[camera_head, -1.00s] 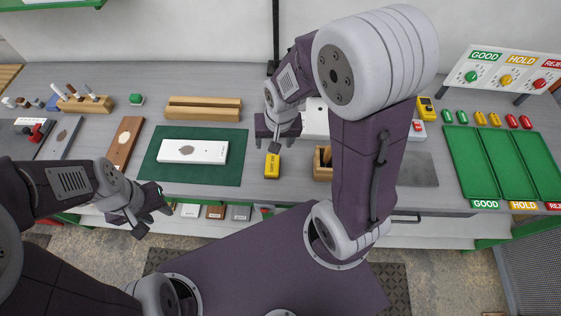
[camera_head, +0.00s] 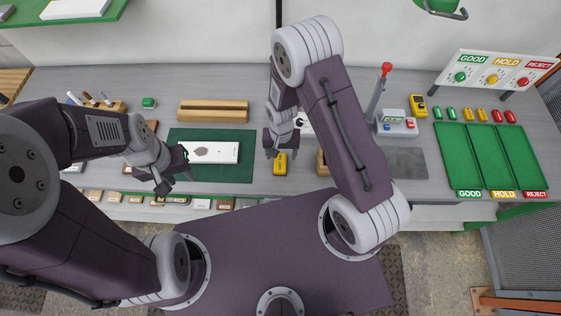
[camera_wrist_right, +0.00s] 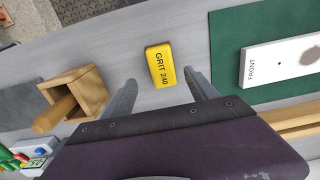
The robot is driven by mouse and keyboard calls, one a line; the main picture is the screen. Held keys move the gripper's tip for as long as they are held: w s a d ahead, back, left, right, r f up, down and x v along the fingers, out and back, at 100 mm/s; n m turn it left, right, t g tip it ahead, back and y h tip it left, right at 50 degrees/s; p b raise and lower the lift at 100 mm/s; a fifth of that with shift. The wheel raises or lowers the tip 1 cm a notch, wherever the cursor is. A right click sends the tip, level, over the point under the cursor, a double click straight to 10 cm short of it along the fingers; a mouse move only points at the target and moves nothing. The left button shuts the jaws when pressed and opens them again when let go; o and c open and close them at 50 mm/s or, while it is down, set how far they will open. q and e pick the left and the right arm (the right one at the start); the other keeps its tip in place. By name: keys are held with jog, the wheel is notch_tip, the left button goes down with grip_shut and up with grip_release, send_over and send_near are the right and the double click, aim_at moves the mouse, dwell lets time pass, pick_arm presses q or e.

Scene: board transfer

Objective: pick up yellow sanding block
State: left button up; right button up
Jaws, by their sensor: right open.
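The yellow sanding block (camera_head: 280,163) lies on the grey bench just right of the green mat. In the right wrist view the block (camera_wrist_right: 161,65) shows its "GRIT 240" label. My right gripper (camera_head: 281,152) is above the block in the head view and open. In the wrist view its two fingers (camera_wrist_right: 162,92) stand apart, with the block between and beyond their tips, not gripped. My left gripper (camera_head: 174,172) is at the left edge of the green mat, near the white board; its fingers appear apart, with nothing seen between them.
The white board (camera_head: 222,152) lies on the green mat (camera_head: 240,173). A wooden box with a handle (camera_wrist_right: 88,92) stands close beside the block. A slotted wooden rack (camera_head: 213,105) is behind the mat. Green trays (camera_head: 493,150) sit at the right.

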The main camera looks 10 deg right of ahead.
aim_at(280, 162)
jog(key=shift+w+f, duration=0.1)
jog(key=shift+f, duration=0.25)
jog(key=f+p, duration=0.2)
jog(key=f, duration=0.1)
jog(key=shift+s+a+f, duration=0.15)
jog(key=shift+s+f, duration=0.05)
jog(key=shift+f, duration=0.1)
jog(key=shift+w+f, duration=0.1)
jog(key=shift+f, duration=0.3)
jog(key=shift+w+f, duration=0.1)
jog(key=shift+f, duration=0.05)
grip_shut()
